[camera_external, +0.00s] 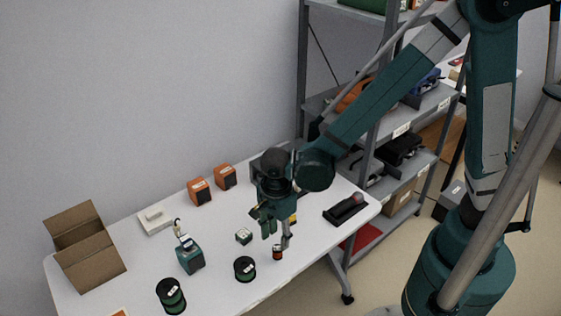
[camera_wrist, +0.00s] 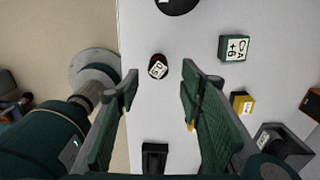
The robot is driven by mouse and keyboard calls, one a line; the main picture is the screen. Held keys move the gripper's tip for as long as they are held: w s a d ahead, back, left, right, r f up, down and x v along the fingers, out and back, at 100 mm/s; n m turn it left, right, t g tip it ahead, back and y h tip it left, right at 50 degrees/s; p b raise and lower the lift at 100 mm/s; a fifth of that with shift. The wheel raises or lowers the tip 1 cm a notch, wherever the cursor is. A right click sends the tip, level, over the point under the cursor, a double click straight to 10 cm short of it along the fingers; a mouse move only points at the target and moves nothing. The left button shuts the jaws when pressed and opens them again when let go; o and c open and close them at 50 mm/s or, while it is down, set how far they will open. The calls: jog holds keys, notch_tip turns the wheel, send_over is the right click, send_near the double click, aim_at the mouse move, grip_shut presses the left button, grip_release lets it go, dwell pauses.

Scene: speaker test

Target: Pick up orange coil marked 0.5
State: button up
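The orange coil (camera_external: 278,252) is a small dark-and-orange cylinder with a white label, standing on the table near its front edge. In the wrist view the coil (camera_wrist: 158,66) shows from above, its label tilted; the marking is hard to read. My gripper (camera_external: 275,238) is above the table, just over the coil. In the wrist view my gripper (camera_wrist: 160,78) is open, with the coil showing between and slightly beyond its two green fingertips. Nothing is held.
A green spool (camera_external: 245,268) stands left of the coil, and a labelled green cube (camera_external: 244,236) behind it. A black tray (camera_external: 346,209) lies at the table's right. The table edge (camera_wrist: 123,120) is close on the left.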

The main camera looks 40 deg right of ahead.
aim_at(277, 249)
jog(key=shift+f+b, duration=0.3)
jog(key=shift+f, duration=1)
jog(key=shift+s+a+f+b, duration=0.1)
jog(key=shift+f+b, duration=0.3)
jog(key=shift+f, duration=0.9)
jog(key=shift+s+f+b, duration=0.1)
jog(key=shift+f+b, duration=0.3)
jog(key=shift+f, duration=0.9)
jog(key=c, duration=1)
